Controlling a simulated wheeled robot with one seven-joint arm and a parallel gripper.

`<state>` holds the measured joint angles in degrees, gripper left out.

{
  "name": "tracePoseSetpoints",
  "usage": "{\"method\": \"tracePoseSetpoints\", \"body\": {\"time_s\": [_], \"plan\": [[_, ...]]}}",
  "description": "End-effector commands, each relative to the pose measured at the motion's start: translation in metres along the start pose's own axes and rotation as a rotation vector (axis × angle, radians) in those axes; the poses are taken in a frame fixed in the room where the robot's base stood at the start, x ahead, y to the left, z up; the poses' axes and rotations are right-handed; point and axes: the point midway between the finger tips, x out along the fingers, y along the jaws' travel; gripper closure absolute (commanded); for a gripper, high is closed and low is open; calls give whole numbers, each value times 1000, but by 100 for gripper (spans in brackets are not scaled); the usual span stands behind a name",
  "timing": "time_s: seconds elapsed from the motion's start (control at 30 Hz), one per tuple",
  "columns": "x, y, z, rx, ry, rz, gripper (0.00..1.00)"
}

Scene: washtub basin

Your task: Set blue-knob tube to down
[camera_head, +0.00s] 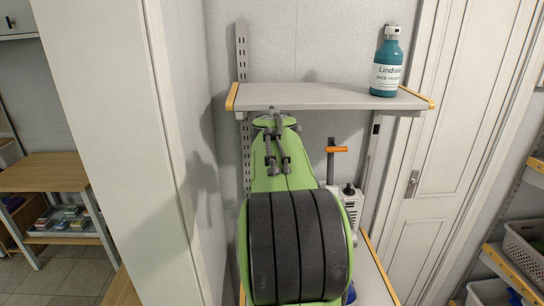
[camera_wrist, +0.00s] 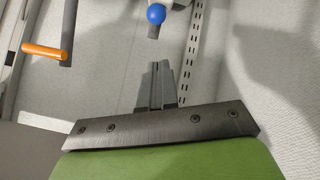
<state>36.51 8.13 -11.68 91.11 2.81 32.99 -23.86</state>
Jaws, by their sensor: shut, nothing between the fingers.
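A round blue knob (camera_wrist: 156,14) is at the top edge of the wrist view, below a pale fitting that the frame cuts off. A short stub shows under the knob; the rest of the tube is out of view, so its position cannot be told. My gripper (camera_wrist: 162,68) is shut and empty. Its fingertips point toward the knob, with a visible gap in the picture. In the head view my green arm stands in front of the equipment and hides much of it; the knob cannot be made out there.
An orange handle (camera_head: 336,150) tops a grey post beside a white device (camera_head: 343,207) with a black knob. A shelf (camera_head: 310,97) overhead holds a teal bottle (camera_head: 387,64). A wall post (camera_head: 115,150) stands close at left, a door (camera_head: 445,150) at right.

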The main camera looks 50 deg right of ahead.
Motion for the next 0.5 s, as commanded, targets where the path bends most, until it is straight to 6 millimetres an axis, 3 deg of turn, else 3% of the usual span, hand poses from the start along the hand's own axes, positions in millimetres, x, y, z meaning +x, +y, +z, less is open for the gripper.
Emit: {"method": "tracePoseSetpoints", "body": {"time_s": [0.2, 0.5], "plan": [[46, 0, 5, 2, -2, 0, 100], [67, 0, 28, 1, 2, -1, 100]]}}
